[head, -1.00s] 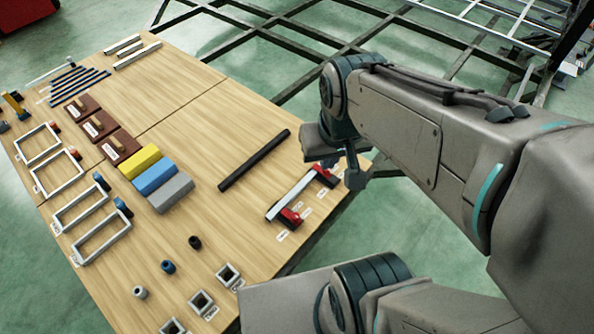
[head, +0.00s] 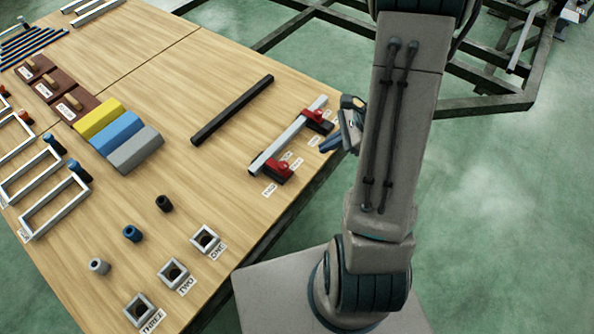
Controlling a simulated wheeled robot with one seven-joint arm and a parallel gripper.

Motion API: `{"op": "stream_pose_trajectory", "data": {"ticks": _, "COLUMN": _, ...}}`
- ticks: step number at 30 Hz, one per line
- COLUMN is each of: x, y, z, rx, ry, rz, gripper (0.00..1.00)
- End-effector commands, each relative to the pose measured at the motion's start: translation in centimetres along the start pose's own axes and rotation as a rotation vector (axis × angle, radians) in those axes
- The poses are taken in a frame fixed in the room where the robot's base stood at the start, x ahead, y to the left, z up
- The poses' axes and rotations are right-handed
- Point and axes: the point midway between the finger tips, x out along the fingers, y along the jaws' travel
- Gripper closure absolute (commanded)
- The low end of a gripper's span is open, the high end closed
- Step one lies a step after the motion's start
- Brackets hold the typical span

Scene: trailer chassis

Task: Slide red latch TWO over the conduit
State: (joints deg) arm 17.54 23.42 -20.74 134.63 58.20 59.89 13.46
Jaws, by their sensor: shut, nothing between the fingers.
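The conduit (head: 290,134) is a pale silver bar lying near the right edge of the wooden table. One red latch (head: 280,168) sits on a dark base by its near end. Another red latch (head: 315,116) sits on a dark base by its far end. Small labels lie beside them, too small to read surely, so I cannot tell which latch is TWO. How far each latch reaches over the bar is unclear. My gripper (head: 330,144) is shut and empty at the table's right edge, just right of and below the far latch, seemingly apart from it.
A black bar (head: 232,109) lies left of the conduit. Yellow, blue and grey blocks (head: 134,149) stand farther left. Square sockets (head: 205,239) and small cylinders are at the front. Bare tabletop (head: 185,75) lies behind. A dark metal frame (head: 480,104) stands beyond the table.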

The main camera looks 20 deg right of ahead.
Motion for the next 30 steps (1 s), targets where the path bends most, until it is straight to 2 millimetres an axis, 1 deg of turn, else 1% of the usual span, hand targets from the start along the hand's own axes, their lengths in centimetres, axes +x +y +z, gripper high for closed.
{"op": "stream_pose_trajectory", "data": {"ticks": 1, "x": 1.6, "y": 0.0, "z": -2.8, "rx": 0.075, "ry": -0.007, "rz": -0.024, "gripper": 1.00}}
{"op": "stream_pose_trajectory", "data": {"ticks": 3, "x": 2.4, "y": -0.3, "z": -4.8, "rx": 0.156, "ry": -0.013, "rz": -0.058, "gripper": 1.00}}
{"op": "stream_pose_trajectory", "data": {"ticks": 6, "x": 3.0, "y": -0.5, "z": -6.8, "rx": 0.234, "ry": -0.018, "rz": -0.093, "gripper": 1.00}}
{"op": "stream_pose_trajectory", "data": {"ticks": 8, "x": 3.1, "y": -0.6, "z": -7.4, "rx": 0.260, "ry": -0.020, "rz": -0.106, "gripper": 1.00}}
{"op": "stream_pose_trajectory", "data": {"ticks": 11, "x": 3.2, "y": -0.7, "z": -7.8, "rx": 0.279, "ry": -0.021, "rz": -0.115, "gripper": 1.00}}
{"op": "stream_pose_trajectory", "data": {"ticks": 19, "x": 3.1, "y": -0.7, "z": -7.7, "rx": 0.278, "ry": -0.021, "rz": -0.114, "gripper": 1.00}}
{"op": "stream_pose_trajectory", "data": {"ticks": 22, "x": 3.5, "y": -0.7, "z": -7.8, "rx": 0.278, "ry": -0.021, "rz": -0.113, "gripper": 1.00}}
{"op": "stream_pose_trajectory", "data": {"ticks": 26, "x": 5.1, "y": -0.8, "z": -7.8, "rx": 0.277, "ry": -0.022, "rz": -0.110, "gripper": 1.00}}
{"op": "stream_pose_trajectory", "data": {"ticks": 29, "x": 7.0, "y": -1.0, "z": -7.9, "rx": 0.277, "ry": -0.022, "rz": -0.109, "gripper": 1.00}}
{"op": "stream_pose_trajectory", "data": {"ticks": 30, "x": 8.0, "y": -1.1, "z": -7.9, "rx": 0.276, "ry": -0.021, "rz": -0.108, "gripper": 1.00}}
